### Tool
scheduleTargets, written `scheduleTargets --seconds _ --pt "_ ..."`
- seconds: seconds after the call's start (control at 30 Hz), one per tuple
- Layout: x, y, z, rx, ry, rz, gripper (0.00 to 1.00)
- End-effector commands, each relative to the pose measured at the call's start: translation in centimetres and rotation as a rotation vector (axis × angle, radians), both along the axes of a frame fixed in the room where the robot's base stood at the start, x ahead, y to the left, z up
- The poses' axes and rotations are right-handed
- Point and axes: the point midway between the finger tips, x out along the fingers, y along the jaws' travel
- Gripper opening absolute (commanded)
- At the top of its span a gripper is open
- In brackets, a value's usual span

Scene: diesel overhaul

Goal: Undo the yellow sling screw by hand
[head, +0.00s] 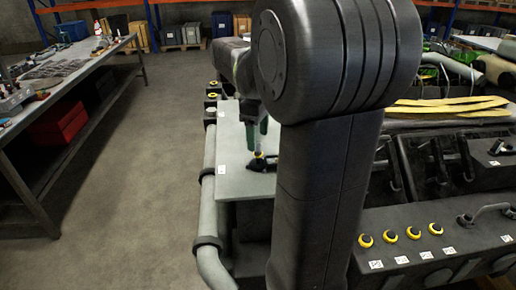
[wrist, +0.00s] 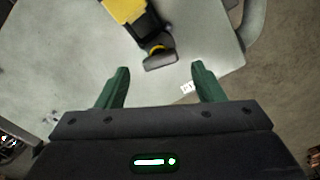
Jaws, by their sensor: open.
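The yellow sling screw (wrist: 157,47) shows in the wrist view as a small yellow collar with a dark grey cap, at the end of a black part. The cap lies just beyond the gap between my fingertips. In the head view the screw (head: 258,154) is a small yellow spot above a black fitting (head: 262,164) on a pale grey plate (head: 233,176). My gripper (wrist: 160,72) has two green fingers, spread apart with nothing between them. In the head view my gripper (head: 257,137) is just above the screw, partly hidden by my arm; I cannot tell whether it touches.
A larger yellow piece (wrist: 122,9) adjoins the black part in the wrist view. A grey pipe (head: 208,195) runs along the plate's left side. Several yellow-ringed knobs (head: 390,236) are at lower right. A workbench (head: 75,80) stands left, with clear floor between.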

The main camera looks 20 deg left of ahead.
Motion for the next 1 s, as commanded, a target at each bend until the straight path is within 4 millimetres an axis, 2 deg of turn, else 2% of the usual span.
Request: scheduleTargets --seconds 1.0 --pt "0.00 0.00 0.00 -0.001 0.001 -1.144 0.62"
